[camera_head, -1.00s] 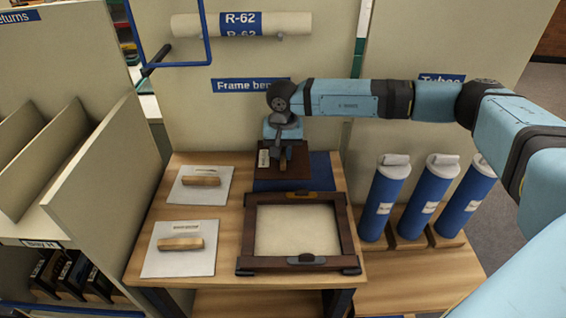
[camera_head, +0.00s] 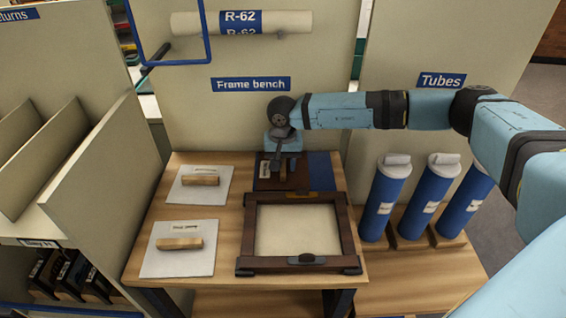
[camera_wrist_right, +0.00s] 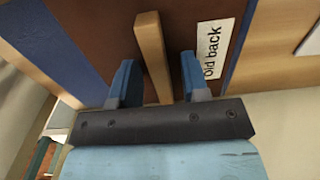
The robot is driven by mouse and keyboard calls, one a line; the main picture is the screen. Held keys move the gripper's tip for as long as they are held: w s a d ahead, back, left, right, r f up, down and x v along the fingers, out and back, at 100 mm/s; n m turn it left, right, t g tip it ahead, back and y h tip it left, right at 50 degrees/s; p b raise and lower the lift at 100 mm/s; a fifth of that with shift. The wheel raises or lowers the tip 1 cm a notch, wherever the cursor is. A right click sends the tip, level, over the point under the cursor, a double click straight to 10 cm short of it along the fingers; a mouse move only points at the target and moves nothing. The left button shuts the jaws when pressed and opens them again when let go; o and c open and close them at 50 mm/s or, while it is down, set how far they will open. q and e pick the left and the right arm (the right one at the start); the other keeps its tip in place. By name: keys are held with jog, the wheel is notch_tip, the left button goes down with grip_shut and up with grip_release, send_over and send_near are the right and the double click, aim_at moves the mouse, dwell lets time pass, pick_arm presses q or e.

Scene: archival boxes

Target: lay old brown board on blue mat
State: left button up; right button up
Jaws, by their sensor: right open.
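The old brown board (camera_head: 299,176) lies on the blue mat (camera_head: 320,167) at the back of the bench. Mat shows to its right in the head view and along both sides in the wrist view (camera_wrist_right: 55,45). The board's white label reads "Old back" in the wrist view (camera_wrist_right: 212,50). My right gripper (camera_head: 282,168) is just over the board. In the wrist view, its blue fingers (camera_wrist_right: 158,75) are open on either side of the board's wooden handle (camera_wrist_right: 152,50), with gaps on both sides. My left gripper is not in view.
A dark wooden frame (camera_head: 247,235) with a pale panel inside lies in front of the mat. Two white boards with wooden handles (camera_head: 201,180) (camera_head: 180,243) lie on the left of the bench. Several blue tubes (camera_head: 382,200) stand at right. An upright panel (camera_head: 240,120) rises behind.

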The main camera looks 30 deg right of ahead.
aim_at(283, 164)
notch_tip(283, 164, up, 8)
jog(key=shift+f+p, duration=0.1)
jog(key=shift+p, duration=0.35)
dwell(0.4)
